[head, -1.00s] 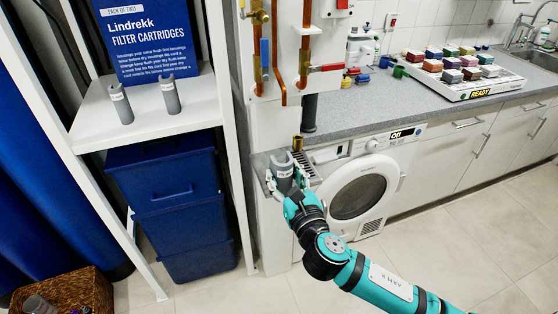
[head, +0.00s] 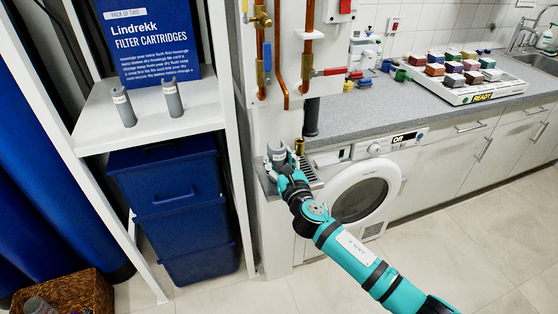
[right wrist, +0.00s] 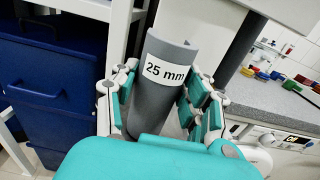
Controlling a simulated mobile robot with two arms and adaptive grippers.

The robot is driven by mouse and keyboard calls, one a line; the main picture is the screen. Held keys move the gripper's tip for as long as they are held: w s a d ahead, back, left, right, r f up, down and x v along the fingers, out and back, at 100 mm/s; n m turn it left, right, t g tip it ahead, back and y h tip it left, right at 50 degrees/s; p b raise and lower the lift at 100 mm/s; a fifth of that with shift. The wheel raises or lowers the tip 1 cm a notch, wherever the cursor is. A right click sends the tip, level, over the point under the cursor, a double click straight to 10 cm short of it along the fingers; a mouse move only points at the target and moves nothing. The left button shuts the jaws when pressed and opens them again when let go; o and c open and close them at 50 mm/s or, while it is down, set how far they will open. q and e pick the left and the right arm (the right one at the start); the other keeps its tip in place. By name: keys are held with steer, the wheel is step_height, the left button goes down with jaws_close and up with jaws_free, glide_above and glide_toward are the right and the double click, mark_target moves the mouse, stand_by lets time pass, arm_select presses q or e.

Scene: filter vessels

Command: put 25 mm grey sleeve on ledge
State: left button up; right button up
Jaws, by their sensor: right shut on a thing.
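My right gripper (head: 283,168) is shut on a grey sleeve (head: 276,153). In the right wrist view the sleeve (right wrist: 155,88) carries a white "25 mm" label and stands roughly upright between the fingers (right wrist: 160,105). Its top end is open and pale inside; its lower end is hidden by the gripper. The sleeve is over or beside a narrow grey ledge (head: 264,183) at the white wall column, left of the washing machine. I cannot tell whether it touches the ledge. My left gripper is not in view.
A brass fitting (head: 299,146) and a dark pipe (head: 311,117) stand close right of the sleeve. Two grey sleeves (head: 123,107) (head: 172,98) stand on the white shelf (head: 150,128). A wicker basket (head: 85,293) holds a grey item. The washing machine (head: 365,190) is at right.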

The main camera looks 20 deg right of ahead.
steer(key=shift+f, duration=0.1)
steer(key=o, duration=1.1)
steer(key=shift+r, duration=0.2)
steer(key=s, duration=1.2)
steer(key=shift+d+b, duration=0.25)
steer(key=shift+b, duration=0.15)
steer(key=shift+f, duration=0.15)
